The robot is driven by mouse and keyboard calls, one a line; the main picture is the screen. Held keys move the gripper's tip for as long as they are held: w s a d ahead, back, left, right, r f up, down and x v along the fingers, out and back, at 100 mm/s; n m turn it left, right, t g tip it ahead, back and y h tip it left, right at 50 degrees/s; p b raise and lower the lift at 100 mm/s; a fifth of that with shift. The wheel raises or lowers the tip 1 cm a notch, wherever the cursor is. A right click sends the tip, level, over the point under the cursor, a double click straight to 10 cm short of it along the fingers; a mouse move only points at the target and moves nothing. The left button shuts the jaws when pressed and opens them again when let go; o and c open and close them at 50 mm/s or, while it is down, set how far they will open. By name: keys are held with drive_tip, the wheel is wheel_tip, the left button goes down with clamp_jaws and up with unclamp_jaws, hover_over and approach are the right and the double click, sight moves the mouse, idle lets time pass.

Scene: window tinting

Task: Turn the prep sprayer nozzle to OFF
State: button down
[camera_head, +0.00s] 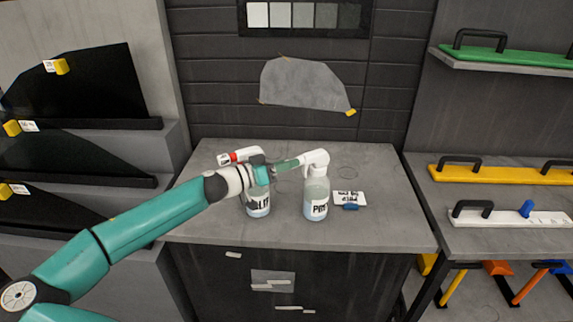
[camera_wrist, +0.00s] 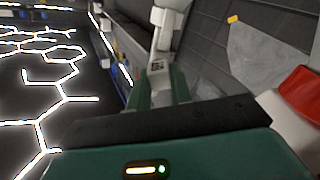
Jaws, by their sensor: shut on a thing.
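The prep sprayer (camera_head: 316,205) is a clear bottle with pale blue liquid, a "PR…" label and a white spray head, upright on the grey worktop (camera_head: 380,233). My gripper (camera_head: 299,161) reaches it from the left, its green fingers shut on the nozzle end of the head. The white head (camera_wrist: 163,35) also shows beyond the green fingers in the wrist view. The fingers hide the nozzle, so I cannot tell its setting.
A second sprayer (camera_head: 258,206), labelled "…LIP", with a red nozzle, stands just left, partly behind my wrist. Its red nozzle (camera_wrist: 302,93) is close at the right in the wrist view. A card (camera_head: 350,197) lies right of the prep sprayer. The worktop's front right is clear.

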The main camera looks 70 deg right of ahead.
drive_tip(key=shift+f+n, duration=0.2)
drive_tip(key=shift+n, duration=15.1)
drive_tip(key=c, duration=1.2)
unclamp_jaws()
drive_tip(key=shift+c, duration=0.2)
